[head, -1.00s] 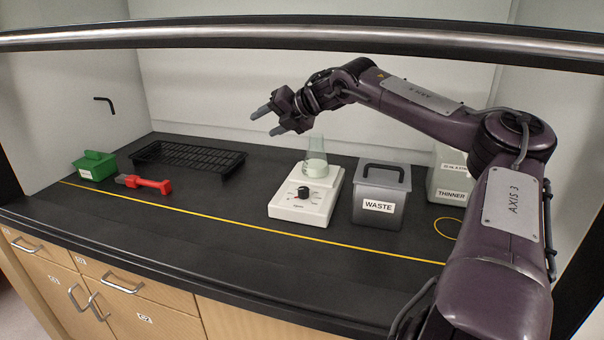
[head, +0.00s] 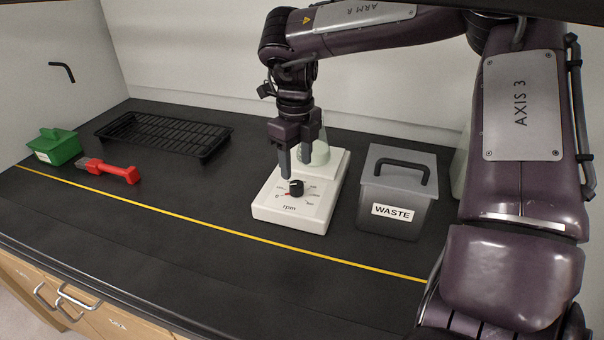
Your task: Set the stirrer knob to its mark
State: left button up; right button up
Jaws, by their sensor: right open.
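The white stirrer (head: 262,211) stands on the black bench with a dial marked "rpm" on its front face. Its black knob (head: 296,188) sits in the middle of the dial; a small red mark shows beside it at the lower left. My right gripper (head: 295,168) points down just above and behind the knob, open, with its fingers apart. I cannot tell whether a finger touches the knob. A glass flask (head: 321,153) stands on the stirrer's plate, partly hidden behind the gripper. My left gripper is not in view.
A grey WASTE bin (head: 385,222) stands close right of the stirrer. A black rack (head: 160,135), a red-handled brush (head: 120,173) and a green box (head: 55,147) are at the left. A yellow line (head: 200,225) crosses the bench; its front strip is clear.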

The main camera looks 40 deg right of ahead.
aim_at(296, 183)
jog(key=f, duration=0.3)
jog(key=shift+s+a, duration=0.15)
jog(key=shift+a, duration=0.05)
jog(key=shift+d+f, duration=0.2)
jog(key=shift+f, duration=0.95)
jog(key=shift+w+f, duration=0.2)
jog(key=shift+f, duration=0.1)
jog(key=c, duration=1)
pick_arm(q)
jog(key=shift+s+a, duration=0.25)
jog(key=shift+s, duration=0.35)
